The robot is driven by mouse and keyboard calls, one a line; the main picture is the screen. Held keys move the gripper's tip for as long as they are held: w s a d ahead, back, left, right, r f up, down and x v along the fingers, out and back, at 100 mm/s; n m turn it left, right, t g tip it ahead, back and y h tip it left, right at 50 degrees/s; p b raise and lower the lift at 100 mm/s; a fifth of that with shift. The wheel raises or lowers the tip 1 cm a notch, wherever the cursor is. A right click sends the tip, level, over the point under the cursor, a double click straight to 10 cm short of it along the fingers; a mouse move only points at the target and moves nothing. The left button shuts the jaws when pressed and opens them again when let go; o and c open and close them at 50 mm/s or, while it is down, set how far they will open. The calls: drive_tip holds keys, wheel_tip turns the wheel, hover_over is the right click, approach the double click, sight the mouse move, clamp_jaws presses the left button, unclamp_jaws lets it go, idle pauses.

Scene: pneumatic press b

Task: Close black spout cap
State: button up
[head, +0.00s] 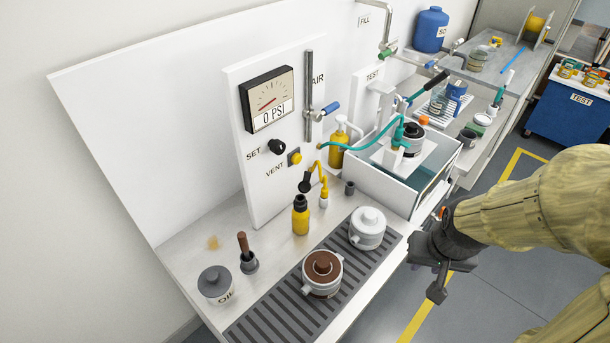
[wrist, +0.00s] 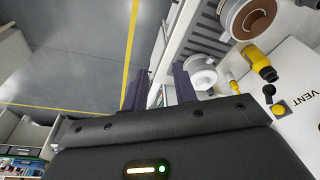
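A small yellow bottle (head: 300,221) stands upright on the bench, left of the drip grate. It has a black spout cap (head: 300,202) on top; whether the cap is open or closed is too small to tell. In the wrist view the bottle (wrist: 256,56) and its black cap (wrist: 268,73) show at the right. My gripper (head: 428,275) is beyond the bench's right edge, well right of the bottle and touching nothing. In the wrist view its two dark fingers (wrist: 158,82) stand apart with nothing between them.
A white lidded pot (head: 368,229) and a brown-lidded pot (head: 322,274) stand on the grate (head: 285,318) between bottle and gripper. A yellow hose (head: 321,171) with a black end hangs just behind the bottle. A white-walled tank (head: 385,190) stands at the right. The floor below my gripper is clear.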

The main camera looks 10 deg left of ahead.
drive_tip(key=w+a+r+n+t+y, duration=0.1)
drive_tip(key=w+r+t+y, duration=0.15)
drive_tip(key=w, duration=0.85)
drive_tip(key=w+a+r+n+t+y+b, duration=0.15)
drive_tip(key=w+t, duration=0.25)
drive_tip(key=w, duration=0.7)
drive_tip(key=w+a+r+n+t+y+p, duration=0.1)
drive_tip(key=w+a+r+n+t, duration=0.15)
drive_tip(key=w, duration=0.75)
drive_tip(key=w+a+f+n+g+y, duration=0.3)
drive_tip(key=w+a+y, duration=0.1)
drive_tip(key=a+y, duration=0.2)
drive_tip(key=s+a+f+n+g+y+b, duration=0.1)
drive_tip(key=s+a+f+n+g+y, duration=0.1)
drive_tip(key=s+f+g, duration=0.4)
drive_tip(key=f+n+g+y, duration=0.1)
drive_tip(key=n+g, duration=0.1)
drive_tip(key=g, duration=0.1)
drive_tip(key=shift+s+a+g, duration=0.3)
drive_tip(key=shift+a+g, duration=0.05)
drive_tip(key=shift+g, duration=0.05)
drive_tip(key=shift+a+f, duration=0.1)
drive_tip(key=shift+a, duration=0.05)
